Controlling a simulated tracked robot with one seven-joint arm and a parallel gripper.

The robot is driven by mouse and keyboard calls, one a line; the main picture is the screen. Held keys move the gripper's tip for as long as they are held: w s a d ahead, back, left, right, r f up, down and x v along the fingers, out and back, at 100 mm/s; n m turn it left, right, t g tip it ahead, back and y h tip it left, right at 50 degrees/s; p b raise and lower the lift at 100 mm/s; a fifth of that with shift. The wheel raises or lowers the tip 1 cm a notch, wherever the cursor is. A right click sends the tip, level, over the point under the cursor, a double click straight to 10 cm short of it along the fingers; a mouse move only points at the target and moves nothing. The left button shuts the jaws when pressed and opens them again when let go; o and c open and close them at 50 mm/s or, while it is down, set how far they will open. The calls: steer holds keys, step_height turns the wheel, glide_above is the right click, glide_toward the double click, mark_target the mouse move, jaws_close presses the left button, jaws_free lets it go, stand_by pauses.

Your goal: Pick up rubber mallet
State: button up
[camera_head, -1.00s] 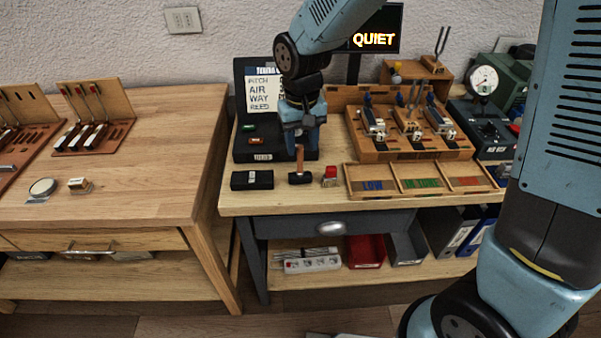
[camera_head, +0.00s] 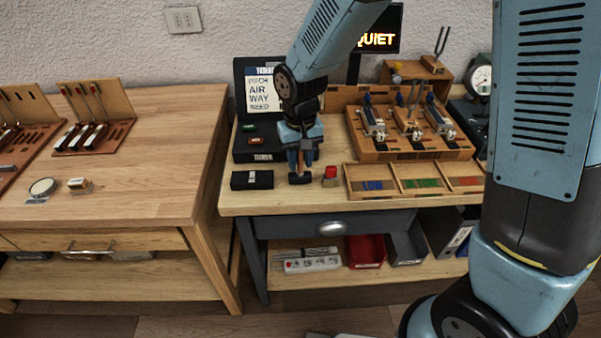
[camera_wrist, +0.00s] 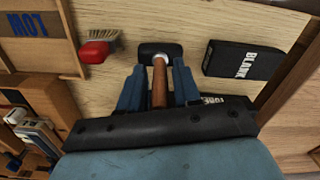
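The rubber mallet has a black head (camera_head: 300,178) and a brown wooden handle. In the wrist view its head (camera_wrist: 160,52) lies on the light wood bench and the handle (camera_wrist: 159,85) runs back between my fingers. My gripper (camera_head: 301,165) is over the mallet in the head view. In the wrist view my gripper (camera_wrist: 160,88) has its two blue fingers on either side of the handle, with a gap showing on each side, so it is open. The rear of the handle is hidden by my gripper's body.
A black box marked BLANK (camera_wrist: 231,59) lies to the right in the wrist view. A red-handled brush (camera_wrist: 97,50) lies to the left. A compartment tray (camera_head: 347,182) and a wooden key rack (camera_head: 400,153) stand to the right in the head view. A black case (camera_head: 240,135) stands behind.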

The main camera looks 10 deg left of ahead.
jaws_close()
steer(key=shift+r, duration=0.15)
